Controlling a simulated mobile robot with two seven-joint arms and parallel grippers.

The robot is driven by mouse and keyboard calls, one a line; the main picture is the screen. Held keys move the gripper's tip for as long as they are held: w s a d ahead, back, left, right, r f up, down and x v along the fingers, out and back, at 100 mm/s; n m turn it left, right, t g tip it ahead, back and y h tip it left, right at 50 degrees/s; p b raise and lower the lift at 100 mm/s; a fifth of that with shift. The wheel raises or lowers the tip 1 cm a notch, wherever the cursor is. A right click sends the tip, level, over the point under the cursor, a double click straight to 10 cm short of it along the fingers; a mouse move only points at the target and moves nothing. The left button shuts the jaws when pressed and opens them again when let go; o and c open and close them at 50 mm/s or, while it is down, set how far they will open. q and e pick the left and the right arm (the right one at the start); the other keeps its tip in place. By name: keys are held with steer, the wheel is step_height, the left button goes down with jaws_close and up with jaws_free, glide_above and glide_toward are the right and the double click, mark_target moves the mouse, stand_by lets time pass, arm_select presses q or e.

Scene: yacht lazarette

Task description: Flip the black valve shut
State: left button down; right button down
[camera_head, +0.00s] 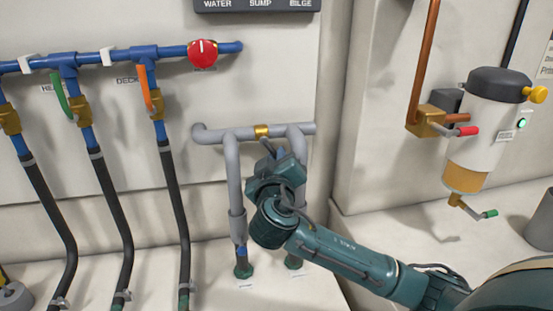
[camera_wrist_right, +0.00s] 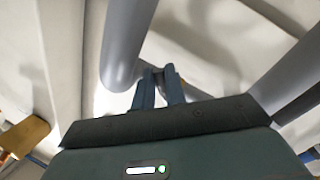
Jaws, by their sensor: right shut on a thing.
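The grey pipe loop (camera_head: 234,185) stands against the white wall, with a brass valve body (camera_head: 262,131) in its top crosspipe. My right gripper (camera_head: 273,149) is just below that valve body, reaching up from the lower right. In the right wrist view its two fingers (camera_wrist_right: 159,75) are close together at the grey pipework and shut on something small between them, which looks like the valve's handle. The handle is mostly hidden by the gripper, so its colour and angle cannot be made out. My left gripper is not in view.
Blue pipes with a red knob (camera_head: 203,53), a green lever (camera_head: 61,92) and an orange lever (camera_head: 146,87) are at the left, above black hoses. A filter canister (camera_head: 484,130) with a red-handled valve (camera_head: 466,131) is at the right.

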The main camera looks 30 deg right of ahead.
steer(key=shift+f, duration=0.1)
arm_select(q)
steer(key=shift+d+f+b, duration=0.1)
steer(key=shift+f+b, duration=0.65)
steer(key=shift+b, duration=0.55)
arm_select(e)
steer(key=shift+w+a+f+m+g+y, duration=0.15)
steer(key=shift+a+m+y, duration=0.2)
steer(key=shift+m, duration=0.8)
steer(key=shift+w+a+m+g+y, duration=0.15)
steer(key=shift+a+m, duration=0.25)
steer(key=shift+m, duration=0.7)
steer(key=shift+a+f+m+g+y, duration=0.1)
steer(key=shift+a+m+g+y, duration=0.2)
steer(key=shift+m, duration=0.85)
steer(key=shift+a, duration=0.15)
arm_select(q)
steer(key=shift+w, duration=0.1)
arm_select(e)
steer(key=c, duration=1.7)
jaws_free()
steer(key=shift+c, duration=0.2)
